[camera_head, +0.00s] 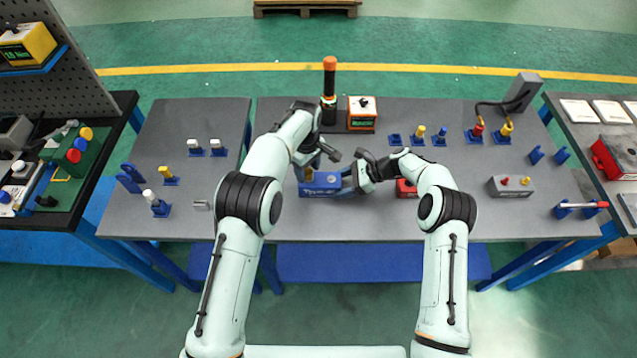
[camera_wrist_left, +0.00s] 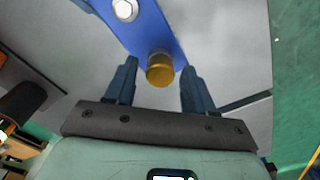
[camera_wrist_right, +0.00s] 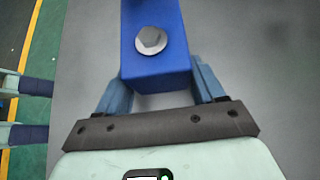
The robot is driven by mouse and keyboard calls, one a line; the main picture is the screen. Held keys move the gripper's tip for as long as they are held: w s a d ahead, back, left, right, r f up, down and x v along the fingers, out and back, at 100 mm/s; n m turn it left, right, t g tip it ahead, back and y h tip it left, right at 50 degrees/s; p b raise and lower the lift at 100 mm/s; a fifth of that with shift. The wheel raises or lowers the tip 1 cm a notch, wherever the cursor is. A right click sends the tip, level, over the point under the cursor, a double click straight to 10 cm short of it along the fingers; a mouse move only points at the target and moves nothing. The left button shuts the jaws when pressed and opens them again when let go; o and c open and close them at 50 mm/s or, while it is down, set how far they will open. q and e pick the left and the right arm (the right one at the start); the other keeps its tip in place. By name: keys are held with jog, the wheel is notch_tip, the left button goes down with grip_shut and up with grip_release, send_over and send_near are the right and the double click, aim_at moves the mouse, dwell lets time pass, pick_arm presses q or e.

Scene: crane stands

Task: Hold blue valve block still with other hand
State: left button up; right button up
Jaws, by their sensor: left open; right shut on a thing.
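The blue valve block (camera_head: 321,190) lies on the grey table in front of me, between my two arms. My right gripper (camera_head: 350,182) is shut on its right end. In the right wrist view the block (camera_wrist_right: 155,65) sits between the right fingers (camera_wrist_right: 160,90), with a silver bolt head on its top. My left gripper (camera_head: 318,168) is open at the block's far side. In the left wrist view a brass-coloured cylinder (camera_wrist_left: 160,70) on the block (camera_wrist_left: 152,28) is between the open left fingers (camera_wrist_left: 158,88), with clear gaps on both sides.
A black bottle-like tool with an orange top (camera_head: 329,88) and an orange-white box (camera_head: 361,113) stand behind the grippers. A red block (camera_head: 406,189) is partly hidden by my right arm. Small blue stands with coloured knobs are on both sides. The table front is clear.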

pick_arm(q)
jog(key=m, duration=0.7)
jog(key=shift+m, duration=0.3)
jog(key=m, duration=0.3)
jog(key=shift+m, duration=0.3)
jog(key=m, duration=0.4)
jog(key=shift+m, duration=0.3)
grip_shut()
jog(key=shift+r, duration=0.15)
